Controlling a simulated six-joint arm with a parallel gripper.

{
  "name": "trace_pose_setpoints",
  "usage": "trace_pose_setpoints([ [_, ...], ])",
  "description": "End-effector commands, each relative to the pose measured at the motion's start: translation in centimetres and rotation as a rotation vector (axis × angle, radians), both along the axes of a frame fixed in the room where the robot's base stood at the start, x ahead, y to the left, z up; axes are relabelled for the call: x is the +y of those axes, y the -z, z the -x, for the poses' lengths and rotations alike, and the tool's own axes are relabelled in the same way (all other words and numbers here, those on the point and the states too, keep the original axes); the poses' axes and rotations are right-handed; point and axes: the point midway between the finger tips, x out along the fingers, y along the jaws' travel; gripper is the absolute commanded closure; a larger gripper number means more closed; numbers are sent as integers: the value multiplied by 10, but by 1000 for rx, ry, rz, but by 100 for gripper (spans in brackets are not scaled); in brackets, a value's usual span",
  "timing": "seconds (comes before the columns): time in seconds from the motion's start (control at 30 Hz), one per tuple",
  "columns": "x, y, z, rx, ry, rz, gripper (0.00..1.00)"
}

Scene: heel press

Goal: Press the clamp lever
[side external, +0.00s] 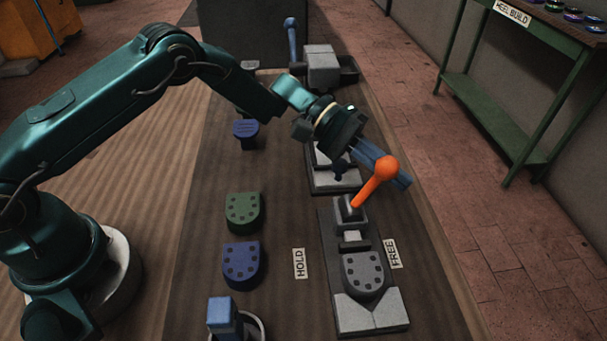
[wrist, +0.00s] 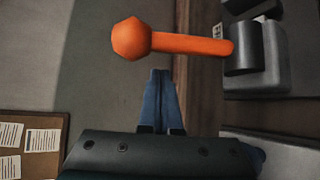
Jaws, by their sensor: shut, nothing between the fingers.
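The clamp lever (side external: 375,183) is an orange rod with a round knob at its upper end. It rises tilted up and to the right from the grey clamp fixture (side external: 354,242). A grey heel piece (side external: 363,272) with dark holes sits in that fixture. My gripper (side external: 402,181) has blue fingers, shut and empty, close to the knob in the side view; whether they touch cannot be told there. In the wrist view the shut fingertips (wrist: 160,76) point at the lever (wrist: 185,43), with a small gap in the picture between them and the rod.
HOLD (side external: 299,263) and FREE (side external: 392,253) labels flank the fixture. A green heel (side external: 243,210) and a blue heel (side external: 241,262) lie to the left. A second grey fixture (side external: 335,180) stands behind, under my gripper. A green shelf table (side external: 500,125) stands at right.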

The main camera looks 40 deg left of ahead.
Motion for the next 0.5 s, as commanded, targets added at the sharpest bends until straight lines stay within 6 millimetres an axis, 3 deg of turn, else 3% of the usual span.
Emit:
trace_pose_setpoints([
  [0.5, 19, -16, 28, 0, -3, -2, 100],
])
